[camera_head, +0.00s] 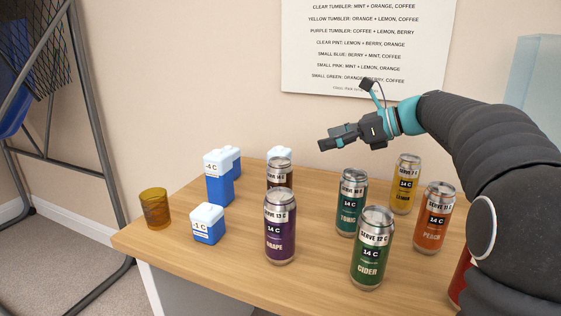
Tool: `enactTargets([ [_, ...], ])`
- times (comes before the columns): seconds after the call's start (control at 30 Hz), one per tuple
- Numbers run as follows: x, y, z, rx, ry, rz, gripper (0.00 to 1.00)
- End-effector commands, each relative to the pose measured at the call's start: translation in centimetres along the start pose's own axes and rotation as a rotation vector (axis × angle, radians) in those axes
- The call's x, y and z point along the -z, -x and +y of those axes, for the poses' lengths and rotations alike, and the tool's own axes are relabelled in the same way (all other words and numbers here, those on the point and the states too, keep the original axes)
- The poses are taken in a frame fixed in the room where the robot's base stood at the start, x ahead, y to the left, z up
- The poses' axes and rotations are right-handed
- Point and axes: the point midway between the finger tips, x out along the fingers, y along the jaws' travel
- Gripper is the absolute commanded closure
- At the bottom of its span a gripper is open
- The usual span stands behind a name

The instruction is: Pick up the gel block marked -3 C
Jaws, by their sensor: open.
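No label reading -3 C can be made out. A tall blue gel block with a white top (218,180) reads -4 C. A small blue and white block (208,225) in front of it reads -1 C. Another blue and white block (236,158) stands behind the tall one, mostly hidden, its label not visible. A white-topped block (280,152) stands behind a brown can, its label hidden. My gripper (327,140) is open and empty, above the back of the table, right of the blocks and pointing left.
Several cans stand on the wooden table (170,238), including grape (280,230), tonic (350,205), cider (371,250), lemon (404,185), peach (433,218) and a brown one (279,173). An amber tumbler (155,208) stands near the left edge. A recipe sheet (365,45) hangs behind.

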Motion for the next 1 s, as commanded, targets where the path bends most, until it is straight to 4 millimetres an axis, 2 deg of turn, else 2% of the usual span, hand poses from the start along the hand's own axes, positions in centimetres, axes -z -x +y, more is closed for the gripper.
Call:
enactTargets([
  [0.4,-0.1,-7.3,0.4,-0.011,0.003,0.000,0.19],
  [0.77,-0.1,-9.3,0.4,-0.007,0.002,0.000,0.19],
  [1.0,0.1,-12.5,0.6,-0.007,0.001,0.000,0.19],
])
